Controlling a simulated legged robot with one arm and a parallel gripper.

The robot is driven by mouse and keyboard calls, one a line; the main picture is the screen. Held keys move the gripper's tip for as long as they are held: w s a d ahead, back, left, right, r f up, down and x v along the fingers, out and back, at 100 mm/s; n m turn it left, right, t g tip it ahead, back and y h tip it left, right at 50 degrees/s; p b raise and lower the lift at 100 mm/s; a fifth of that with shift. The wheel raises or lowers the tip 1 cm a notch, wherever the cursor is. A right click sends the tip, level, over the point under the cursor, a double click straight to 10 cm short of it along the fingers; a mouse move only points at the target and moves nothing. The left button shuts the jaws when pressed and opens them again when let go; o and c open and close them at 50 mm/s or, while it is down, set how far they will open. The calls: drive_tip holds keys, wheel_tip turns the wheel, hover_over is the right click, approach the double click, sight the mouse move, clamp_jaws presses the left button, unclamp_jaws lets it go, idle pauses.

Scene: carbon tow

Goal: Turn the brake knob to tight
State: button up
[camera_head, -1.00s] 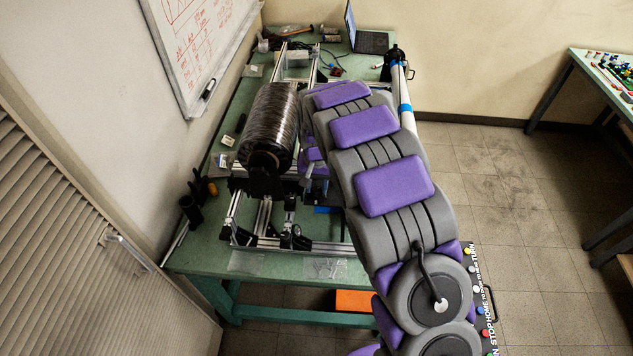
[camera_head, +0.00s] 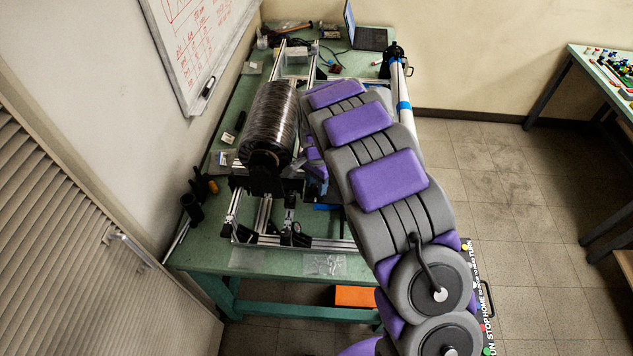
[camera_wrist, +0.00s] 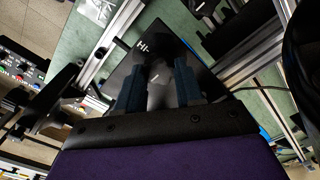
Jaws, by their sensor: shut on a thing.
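The brake knob (camera_wrist: 157,92) is a grey knob on a black panel (camera_wrist: 137,66), seen in the wrist view with a white "HI-" mark near the panel's upper left. A short pale line shows on the knob. My gripper (camera_wrist: 158,78) has its two dark blue fingers on either side of the knob and is shut on it. Most of the knob's lower part is hidden by the gripper body. In the head view my arm covers the knob, and only part of my wrist shows beside the black spool (camera_head: 268,122).
The spool sits on an aluminium frame (camera_head: 300,241) on the green bench (camera_head: 200,255), close left of my wrist. A white tube (camera_head: 402,90) stands behind my arm. A laptop (camera_head: 368,38) is at the far end. Open tiled floor lies to the right.

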sight(316, 186)
idle(0.3)
drive_tip(key=o, duration=1)
drive_tip(key=shift+o, duration=0.2)
wheel_tip(316, 186, up, 17)
drive_tip(key=shift+r+p, duration=0.15)
drive_tip(key=shift+p, duration=0.15)
drive_tip(key=shift+a, duration=0.1)
